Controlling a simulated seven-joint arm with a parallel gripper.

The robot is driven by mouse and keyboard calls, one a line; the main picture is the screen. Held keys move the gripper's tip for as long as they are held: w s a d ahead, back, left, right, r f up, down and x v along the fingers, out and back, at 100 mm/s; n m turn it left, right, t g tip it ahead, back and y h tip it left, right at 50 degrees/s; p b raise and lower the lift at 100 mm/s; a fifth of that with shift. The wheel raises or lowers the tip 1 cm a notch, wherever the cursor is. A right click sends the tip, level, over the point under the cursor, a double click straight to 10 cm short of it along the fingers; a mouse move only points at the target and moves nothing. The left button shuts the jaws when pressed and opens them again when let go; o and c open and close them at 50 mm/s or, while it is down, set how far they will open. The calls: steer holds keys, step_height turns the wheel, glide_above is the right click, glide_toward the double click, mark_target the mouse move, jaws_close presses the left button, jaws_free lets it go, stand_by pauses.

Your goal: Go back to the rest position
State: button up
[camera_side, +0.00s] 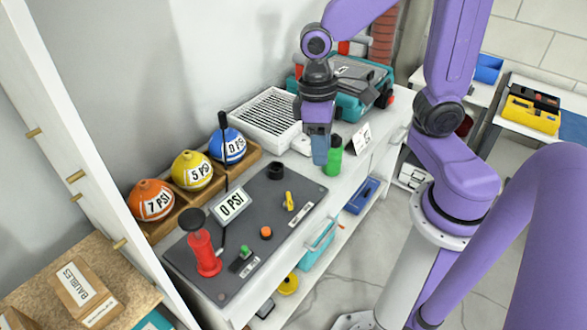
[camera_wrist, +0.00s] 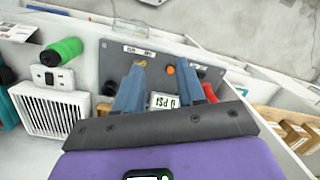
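My gripper (camera_side: 320,158) hangs pointing down above the white shelf top, beside a green bottle (camera_side: 333,155). In the wrist view, its two blue fingers (camera_wrist: 160,70) are spread apart with nothing between them, so it is open and empty. The grey pump board (camera_side: 262,220) lies on the shelf left of my gripper; it also shows beyond the fingers in the wrist view (camera_wrist: 120,68). Whether my gripper touches the bottle is hard to tell in the side view, but in the wrist view the bottle (camera_wrist: 62,52) lies clear to the left.
Orange (camera_side: 152,200), yellow (camera_side: 191,170) and blue (camera_side: 228,146) balls with PSI labels sit in a wooden rack along the wall. A red pump (camera_side: 206,254) stands on the board. A white vented box (camera_side: 268,116) and a teal case (camera_side: 352,92) stand behind my gripper.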

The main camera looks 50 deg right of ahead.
steer(key=s+d+r+n+t, duration=0.1)
steer(key=s+n, duration=0.6)
steer(key=s, duration=0.3)
steer(key=shift+d+r+n+t, duration=0.2)
steer(key=shift+r+n+t, duration=0.1)
steer(key=shift+r, duration=0.05)
